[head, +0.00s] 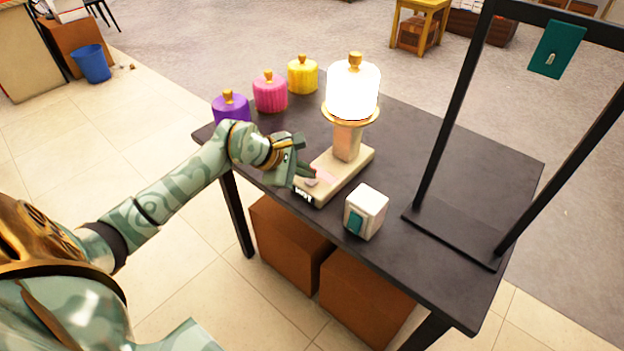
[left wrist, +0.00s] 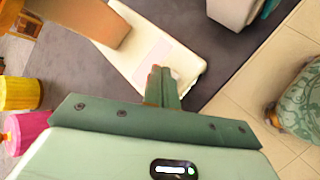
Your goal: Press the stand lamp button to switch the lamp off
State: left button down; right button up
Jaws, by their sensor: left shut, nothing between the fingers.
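The stand lamp (head: 353,88) stands on the dark table, and its white shade glows brightly. Its cream base (head: 346,177) reaches toward the table's near edge and carries a pale pink patch (head: 323,173). My left gripper (head: 311,172) is shut and empty, with its fingertips over the near end of the base. In the left wrist view the shut fingers (left wrist: 158,75) overlap the base (left wrist: 125,75) beside its pale patch (left wrist: 153,52). I cannot tell whether they touch it. The button is not clearly visible. My right gripper is not in view.
A white box with a teal switch (head: 366,212) stands right of the base. Purple (head: 231,108), pink (head: 270,93) and yellow (head: 303,75) lidded jars line the table's left side. A black frame (head: 452,112) rises at the right. Table (head: 455,160) between lamp and frame is clear.

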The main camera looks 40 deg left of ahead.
aim_at(306, 182)
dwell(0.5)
pick_arm(q)
jog(key=shift+f, duration=0.45)
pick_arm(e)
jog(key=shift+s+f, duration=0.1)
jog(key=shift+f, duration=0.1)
pick_arm(q)
jog(key=shift+r, duration=0.1)
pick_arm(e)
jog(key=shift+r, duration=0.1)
pick_arm(q)
jog(key=shift+r, duration=0.4)
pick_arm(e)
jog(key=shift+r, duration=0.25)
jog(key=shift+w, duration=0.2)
